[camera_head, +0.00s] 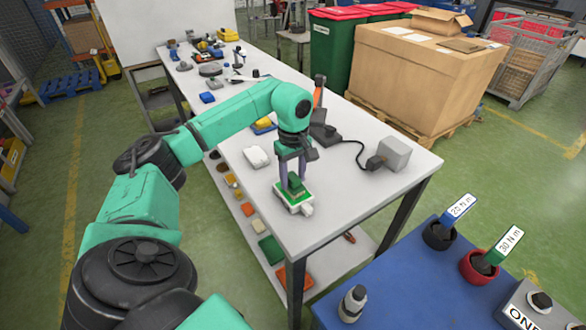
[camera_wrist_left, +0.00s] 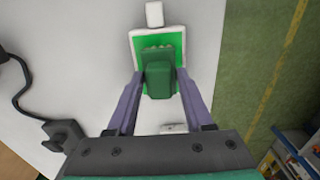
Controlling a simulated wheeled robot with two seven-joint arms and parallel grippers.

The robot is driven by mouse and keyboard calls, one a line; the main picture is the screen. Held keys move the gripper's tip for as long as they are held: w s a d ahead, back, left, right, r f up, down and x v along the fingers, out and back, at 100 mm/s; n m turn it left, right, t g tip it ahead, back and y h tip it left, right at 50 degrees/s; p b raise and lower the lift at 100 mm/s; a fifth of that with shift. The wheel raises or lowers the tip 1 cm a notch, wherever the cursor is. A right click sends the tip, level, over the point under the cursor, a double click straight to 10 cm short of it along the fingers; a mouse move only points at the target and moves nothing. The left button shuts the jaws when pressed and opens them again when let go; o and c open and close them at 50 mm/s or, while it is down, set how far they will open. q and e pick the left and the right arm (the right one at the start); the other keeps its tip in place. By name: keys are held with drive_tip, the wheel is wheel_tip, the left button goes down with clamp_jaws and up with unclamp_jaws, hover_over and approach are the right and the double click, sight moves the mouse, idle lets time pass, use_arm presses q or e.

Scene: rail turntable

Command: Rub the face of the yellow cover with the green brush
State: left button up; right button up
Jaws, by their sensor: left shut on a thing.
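My left gripper (camera_head: 292,178) is shut on the green brush (camera_head: 295,184) at the near end of the white table. In the left wrist view the gripper (camera_wrist_left: 160,85) has its two purple fingers on either side of the dark green brush (camera_wrist_left: 159,80). The brush is over a white-rimmed green tray (camera_head: 283,200), which also shows in the left wrist view (camera_wrist_left: 134,45). I cannot tell whether the brush touches it. A yellow piece (camera_head: 263,123) on a blue base, partly behind my left arm, may be the yellow cover; its face is not clear. My right gripper is not in view.
A white piece (camera_head: 256,157) lies on the table (camera_head: 340,200). A black stand (camera_head: 322,132) and a cabled grey box (camera_head: 393,153) stand to the right. A blue bench (camera_head: 400,290) with torque-marked holders is at lower right.

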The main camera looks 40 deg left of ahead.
sight(293, 176)
use_arm(q)
wheel_tip(293, 176, up, 7)
drive_tip(key=p, duration=0.6)
drive_tip(key=shift+r, duration=0.1)
idle(0.7)
wheel_tip(293, 176, down, 6)
drive_tip(key=b, duration=0.3)
drive_tip(key=shift+r+b, duration=0.2)
drive_tip(key=shift+b, duration=0.1)
drive_tip(key=shift+f, duration=0.4)
drive_tip(key=shift+f+b, duration=0.4)
drive_tip(key=shift+f, duration=0.1)
idle(1.1)
drive_tip(key=shift+r, duration=0.1)
